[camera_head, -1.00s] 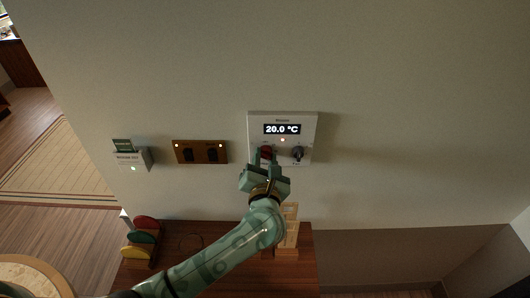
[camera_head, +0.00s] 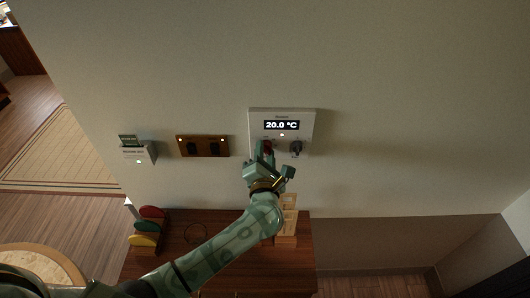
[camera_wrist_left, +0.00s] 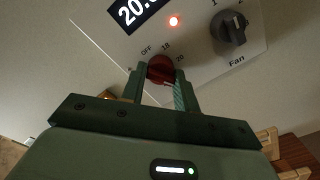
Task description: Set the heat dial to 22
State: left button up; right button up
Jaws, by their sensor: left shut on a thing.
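The white wall thermostat (camera_head: 307,118) shows 20.0 °C on its dark display (camera_head: 282,125). Its red heat dial (camera_head: 268,147) is at the lower left, partly hidden by my left gripper (camera_head: 263,155). In the left wrist view the red dial (camera_wrist_left: 161,70) sits between the two green fingers, and the gripper is shut on it. OFF, 18 and 20 are readable around the dial; its pointer is hard to make out. A dark fan knob (camera_head: 296,148) is to the right; it also shows in the wrist view (camera_wrist_left: 231,31). My right gripper is not in view.
A brown switch plate (camera_head: 203,146) and a card holder (camera_head: 137,152) are on the wall to the left. Below stands a wooden table (camera_head: 222,262) with a rack of coloured discs (camera_head: 148,227) and a wooden holder (camera_head: 287,226). The wall to the right is clear.

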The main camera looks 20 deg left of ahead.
pick_arm(q)
jog(key=o, duration=0.9)
jog(key=shift+o, duration=0.2)
jog(key=b+v, duration=0.2)
jog(key=v, duration=1.4)
jog(key=shift+s+d, duration=0.1)
jog(key=shift+s, duration=0.05)
